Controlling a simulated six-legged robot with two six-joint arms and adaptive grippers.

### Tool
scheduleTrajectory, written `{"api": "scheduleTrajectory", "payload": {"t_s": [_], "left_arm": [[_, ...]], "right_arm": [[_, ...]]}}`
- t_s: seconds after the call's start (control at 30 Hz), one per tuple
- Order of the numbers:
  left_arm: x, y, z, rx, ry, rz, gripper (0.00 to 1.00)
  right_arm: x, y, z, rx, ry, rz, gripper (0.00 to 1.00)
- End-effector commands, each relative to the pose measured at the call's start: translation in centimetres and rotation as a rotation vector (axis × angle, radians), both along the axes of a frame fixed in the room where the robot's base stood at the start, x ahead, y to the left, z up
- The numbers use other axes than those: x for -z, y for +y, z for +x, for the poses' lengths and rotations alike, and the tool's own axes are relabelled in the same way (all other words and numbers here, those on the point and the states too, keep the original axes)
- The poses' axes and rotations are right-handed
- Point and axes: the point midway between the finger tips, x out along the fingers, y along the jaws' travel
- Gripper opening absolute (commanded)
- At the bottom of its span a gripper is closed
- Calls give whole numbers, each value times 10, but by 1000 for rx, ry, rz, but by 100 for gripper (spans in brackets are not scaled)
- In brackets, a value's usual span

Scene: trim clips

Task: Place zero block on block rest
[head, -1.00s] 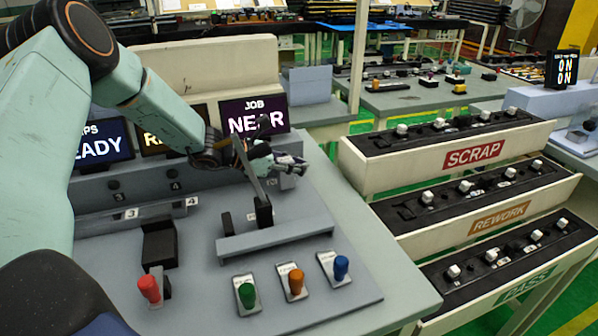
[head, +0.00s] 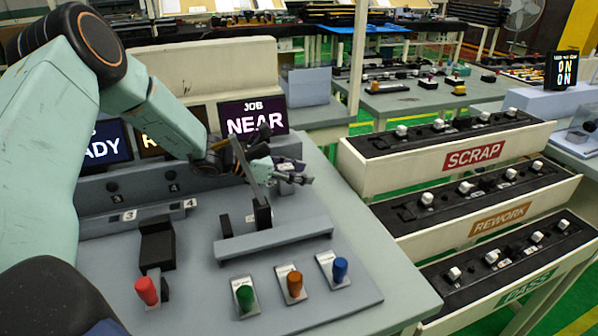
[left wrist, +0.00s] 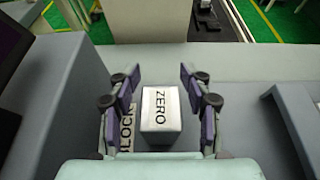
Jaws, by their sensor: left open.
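The zero block (left wrist: 161,109), a pale block with ZERO on its top, stands between the fingers of my left gripper (left wrist: 157,88) in the left wrist view. The fingers are open, with a gap on each side of the block. A label ending in LOCK (left wrist: 126,128) lies just left of the block, partly hidden by a finger. I cannot tell which part is the block rest. My right gripper is not in view.
A grey raised bar (head: 275,240) with a black upright stands in front of the gripper. Red (head: 147,291), green (head: 245,298), orange (head: 295,284) and blue (head: 340,269) knobs line the front. A JOB screen (head: 253,118) reads NEAR behind. Scrap, rework and pass racks (head: 475,155) stand right.

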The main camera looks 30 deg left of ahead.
Motion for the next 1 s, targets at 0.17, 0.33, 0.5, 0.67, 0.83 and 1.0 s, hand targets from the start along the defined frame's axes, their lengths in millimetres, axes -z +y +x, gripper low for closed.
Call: {"api": "scheduleTrajectory", "payload": {"t_s": [0.17, 0.33, 0.5, 0.67, 0.83, 1.0], "left_arm": [[-3, 0, 0, 0, 0, 0, 48], [-12, 13, -14, -4, -1, -5, 48], [-23, 29, -31, -5, -2, -5, 48], [-32, 42, -47, -5, -2, -4, 48], [-42, 56, -64, -4, -1, -5, 48], [-47, 66, -76, -3, -2, -3, 48]], "right_arm": [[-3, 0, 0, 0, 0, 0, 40], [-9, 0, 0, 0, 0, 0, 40], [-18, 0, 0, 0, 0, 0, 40], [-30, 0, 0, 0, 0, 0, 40], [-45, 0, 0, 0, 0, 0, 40], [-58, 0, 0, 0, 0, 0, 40]]}}
